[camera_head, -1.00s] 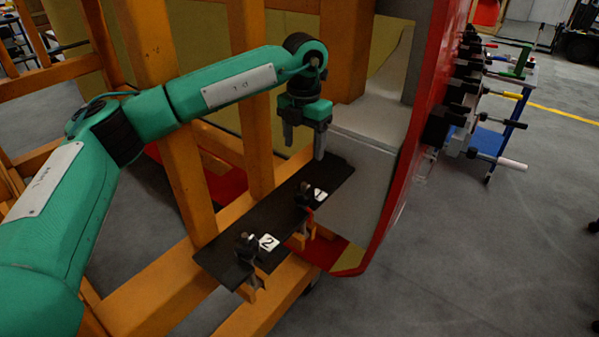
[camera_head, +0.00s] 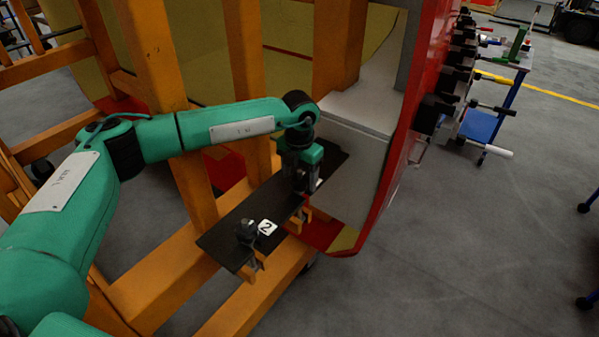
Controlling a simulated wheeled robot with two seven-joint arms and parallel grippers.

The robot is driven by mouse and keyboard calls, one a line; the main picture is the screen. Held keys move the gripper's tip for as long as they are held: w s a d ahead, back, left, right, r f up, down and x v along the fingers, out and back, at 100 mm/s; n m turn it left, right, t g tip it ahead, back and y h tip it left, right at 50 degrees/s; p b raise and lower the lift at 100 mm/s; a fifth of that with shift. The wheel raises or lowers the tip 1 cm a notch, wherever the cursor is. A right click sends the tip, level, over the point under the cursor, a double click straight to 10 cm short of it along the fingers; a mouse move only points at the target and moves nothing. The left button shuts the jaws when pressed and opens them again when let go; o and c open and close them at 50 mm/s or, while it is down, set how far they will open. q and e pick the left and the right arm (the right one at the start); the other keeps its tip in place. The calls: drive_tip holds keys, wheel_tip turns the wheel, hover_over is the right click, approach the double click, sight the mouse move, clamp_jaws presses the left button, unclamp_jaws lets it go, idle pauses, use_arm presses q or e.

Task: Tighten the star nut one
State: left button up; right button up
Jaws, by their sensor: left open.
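My left gripper (camera_head: 305,186) points down over the far part of a black plate (camera_head: 222,238), right where the clamp labelled 1 stands. It is open, with its fingers at the star nut of that clamp. The nut and most of the label are hidden behind the gripper, so I cannot tell whether the fingers touch it. A second star nut (camera_head: 246,231), beside the white label 2 (camera_head: 267,227), stands upright on the near part of the plate, clear of the gripper. My right gripper is not in view.
Orange beams (camera_head: 165,275) frame the plate on the left and below. The red-edged nosecone wall (camera_head: 395,165) rises close to the right of the gripper. Several black clamps (camera_head: 452,78) line its outer side. A blue cart (camera_head: 480,125) stands farther right; grey floor is open there.

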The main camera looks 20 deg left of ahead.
use_arm(q)
drive_tip(key=shift+c, duration=1.1)
drive_tip(key=c, duration=0.8)
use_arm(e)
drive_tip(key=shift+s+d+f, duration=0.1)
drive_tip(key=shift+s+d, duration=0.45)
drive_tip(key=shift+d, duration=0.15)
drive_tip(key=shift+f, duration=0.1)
